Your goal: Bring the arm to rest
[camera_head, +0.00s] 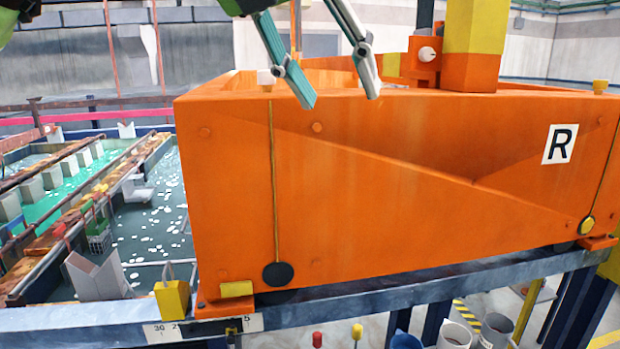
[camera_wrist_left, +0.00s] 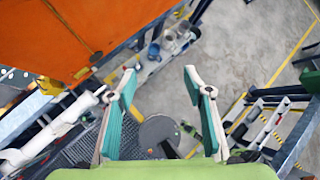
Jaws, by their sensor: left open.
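My left gripper (camera_head: 338,92) hangs in from the top of the head view, its two teal-lined fingers spread apart with nothing between them. It is in front of the upper part of a large orange box (camera_head: 400,190) marked R. In the left wrist view my left gripper (camera_wrist_left: 165,85) also shows open and empty, its fingers pointing up the picture. The orange box (camera_wrist_left: 70,30) fills the upper left there. My right gripper is in neither view.
A blue-grey rail (camera_head: 400,297) runs under the orange box. Tanks of greenish liquid (camera_head: 150,225) lie to the left. Buckets (camera_head: 455,335) stand on the floor below. In the left wrist view, grey floor (camera_wrist_left: 255,45) is open at upper right, with a dark frame (camera_wrist_left: 285,140) at lower right.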

